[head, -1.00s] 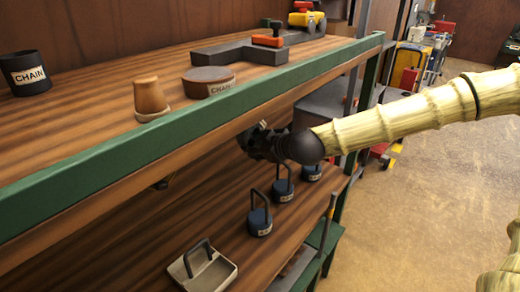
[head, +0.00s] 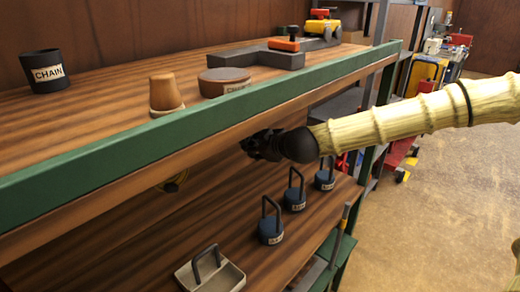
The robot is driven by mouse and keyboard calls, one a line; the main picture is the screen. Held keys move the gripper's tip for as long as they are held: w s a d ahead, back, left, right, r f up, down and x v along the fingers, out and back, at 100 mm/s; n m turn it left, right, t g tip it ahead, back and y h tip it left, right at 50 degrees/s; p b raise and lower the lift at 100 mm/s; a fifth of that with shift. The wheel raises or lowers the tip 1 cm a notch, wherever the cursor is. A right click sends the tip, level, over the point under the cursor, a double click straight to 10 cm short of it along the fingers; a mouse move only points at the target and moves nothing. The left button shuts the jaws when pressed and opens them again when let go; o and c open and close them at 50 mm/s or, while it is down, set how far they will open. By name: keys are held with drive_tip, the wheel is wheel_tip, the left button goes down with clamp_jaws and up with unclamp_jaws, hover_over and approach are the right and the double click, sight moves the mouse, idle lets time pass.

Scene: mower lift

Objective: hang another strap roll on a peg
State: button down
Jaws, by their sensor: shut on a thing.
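My gripper (head: 262,145) is black and reaches in from the right, just under the front edge of the upper shelf (head: 200,130). It is shut, but the thing it holds is hidden or too dark to make out. A small yellowish round thing (head: 175,182) shows below the upper shelf, left of the gripper and apart from it. It may be a strap roll hanging there, but most of it is hidden by the shelf edge. No peg shows clearly.
On the upper shelf stand a dark CHAIN cup (head: 45,72), a tan tapered pot (head: 165,94) and a round CHAIN tin (head: 224,82). Several blue handled weights, one nearest (head: 271,230), and a grey tray (head: 210,274) sit on the lower shelf (head: 150,240). Floor at right is open.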

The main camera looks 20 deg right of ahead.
drive_tip(key=shift+w+a+r+b, duration=0.2)
drive_tip(key=shift+w+a, duration=0.1)
drive_tip(key=shift+w, duration=0.15)
drive_tip(key=shift+w+a+r+b, duration=0.15)
drive_tip(key=shift+w+a+b, duration=0.1)
drive_tip(key=shift+w, duration=0.2)
drive_tip(key=shift+w+a+f, duration=0.1)
drive_tip(key=shift+w+a, duration=0.05)
drive_tip(key=shift+w, duration=0.1)
drive_tip(key=shift+w+a+f, duration=0.2)
drive_tip(key=shift+w+f, duration=0.05)
drive_tip(key=shift+f, duration=0.1)
drive_tip(key=shift+d+f, duration=0.1)
drive_tip(key=shift+f, duration=0.2)
